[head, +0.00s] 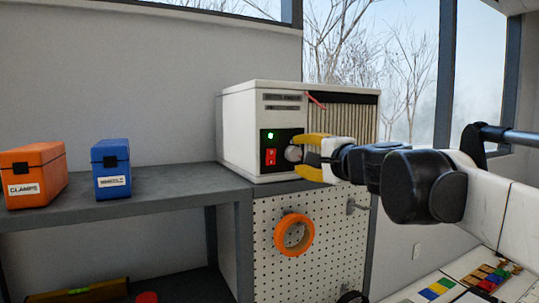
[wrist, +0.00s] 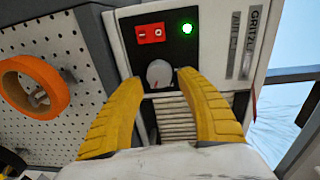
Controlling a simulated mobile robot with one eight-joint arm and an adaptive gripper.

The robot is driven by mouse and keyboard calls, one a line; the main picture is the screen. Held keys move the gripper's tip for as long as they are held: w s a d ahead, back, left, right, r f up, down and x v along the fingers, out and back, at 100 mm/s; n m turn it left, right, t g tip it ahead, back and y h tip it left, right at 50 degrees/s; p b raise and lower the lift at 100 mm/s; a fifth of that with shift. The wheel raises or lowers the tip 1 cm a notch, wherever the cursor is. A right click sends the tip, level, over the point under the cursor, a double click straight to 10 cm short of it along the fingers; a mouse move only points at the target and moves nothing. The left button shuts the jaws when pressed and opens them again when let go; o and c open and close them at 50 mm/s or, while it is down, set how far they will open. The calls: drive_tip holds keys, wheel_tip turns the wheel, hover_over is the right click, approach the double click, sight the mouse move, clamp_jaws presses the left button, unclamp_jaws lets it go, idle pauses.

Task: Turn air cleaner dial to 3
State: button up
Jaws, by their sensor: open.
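The air cleaner (head: 240,135) is a white box with a slatted filter front, standing on the grey bench. Its black control panel carries a red rocker switch (head: 270,157), a lit green lamp (head: 270,135) and a round grey dial (head: 294,153). In the wrist view the dial (wrist: 160,73) sits below the switch and lamp, and I cannot read any numbers around it. My gripper (head: 308,155) has yellow fingers and is open at the panel. In the wrist view its fingertips (wrist: 158,82) stand on either side of the dial; I cannot tell whether they touch it.
An orange case marked CLAMPS (head: 35,175) and a blue case (head: 111,168) stand on the bench (head: 160,182) to the left. An orange tape roll (head: 294,235) hangs on the pegboard (head: 325,240) below the air cleaner. A window (head: 405,70) is behind.

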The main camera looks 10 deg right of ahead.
drive_tip(key=v, duration=0.9)
drive_tip(key=shift+s, duration=0.1)
drive_tip(key=s+a+f+n+g+b, duration=0.3)
drive_tip(key=f+b, duration=0.5)
drive_tip(key=f, duration=0.7)
drive_tip(key=s+a+f+n+g+b, duration=0.1)
drive_tip(key=s+f+n+b, duration=0.45)
drive_tip(key=f, duration=0.95)
drive_tip(key=s+a+f+n+g+b, duration=0.1)
drive_tip(key=s+f+g+b, duration=0.1)
drive_tip(key=f+b, duration=1)
drive_tip(key=s+d+f+n+g+h+b, duration=0.1)
drive_tip(key=s+d+f+b, duration=0.1)
drive_tip(key=f, duration=1)
drive_tip(key=s+d+f+n+g+h+b, duration=0.1)
drive_tip(key=s+f+b, duration=0.4)
drive_tip(key=f, duration=0.7)
drive_tip(key=s+d+f+n+g+h+b, duration=0.1)
drive_tip(key=f+b, duration=0.5)
drive_tip(key=f, duration=0.6)
drive_tip(key=s+d+n+h, duration=0.1)
drive_tip(key=s+d+h, duration=0.1)
drive_tip(key=shift+s+b, duration=0.35)
drive_tip(key=shift+s, duration=0.05)
